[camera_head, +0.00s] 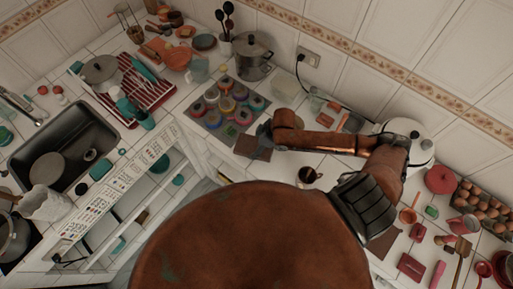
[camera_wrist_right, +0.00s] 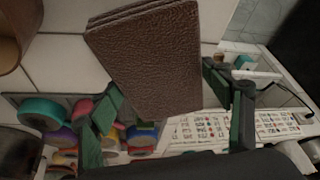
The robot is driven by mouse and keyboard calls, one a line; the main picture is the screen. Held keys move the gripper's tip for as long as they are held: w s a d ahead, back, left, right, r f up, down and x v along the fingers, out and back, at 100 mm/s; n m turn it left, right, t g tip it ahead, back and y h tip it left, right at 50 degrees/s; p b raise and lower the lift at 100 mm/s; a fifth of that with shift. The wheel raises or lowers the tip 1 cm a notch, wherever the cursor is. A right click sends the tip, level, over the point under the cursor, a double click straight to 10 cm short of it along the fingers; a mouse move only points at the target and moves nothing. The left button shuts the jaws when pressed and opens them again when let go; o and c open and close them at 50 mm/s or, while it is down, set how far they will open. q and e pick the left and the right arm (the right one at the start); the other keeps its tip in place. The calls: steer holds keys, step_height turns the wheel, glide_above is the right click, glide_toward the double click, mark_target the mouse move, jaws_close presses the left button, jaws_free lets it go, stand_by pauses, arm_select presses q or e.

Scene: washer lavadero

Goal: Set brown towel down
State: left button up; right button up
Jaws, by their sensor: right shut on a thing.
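The brown towel (camera_head: 253,147) is a small, flat folded piece over the white counter, just right of the tray of colorful round items. My right gripper (camera_head: 264,134) reaches in from the right and is shut on it. In the right wrist view the towel (camera_wrist_right: 150,65) is large, with stacked folded layers at its edge, and its lower part lies between the dark and green fingers of the right gripper (camera_wrist_right: 165,100). Whether the towel touches the counter is unclear. My left gripper is not in view.
The tray of round colorful items (camera_head: 228,103) is close left of the towel. A steel pot (camera_head: 254,57) stands behind. A dark cup (camera_head: 309,175) stands right of the towel. The sink (camera_head: 65,147) is far left, and the counter's front edge is close by.

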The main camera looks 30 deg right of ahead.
mark_target(256, 148)
steer(key=shift+f+p, duration=0.3)
steer(key=shift+f, duration=1.25)
steer(key=shift+f, duration=0.1)
steer(key=o, duration=1.3)
steer(key=v, duration=1.2)
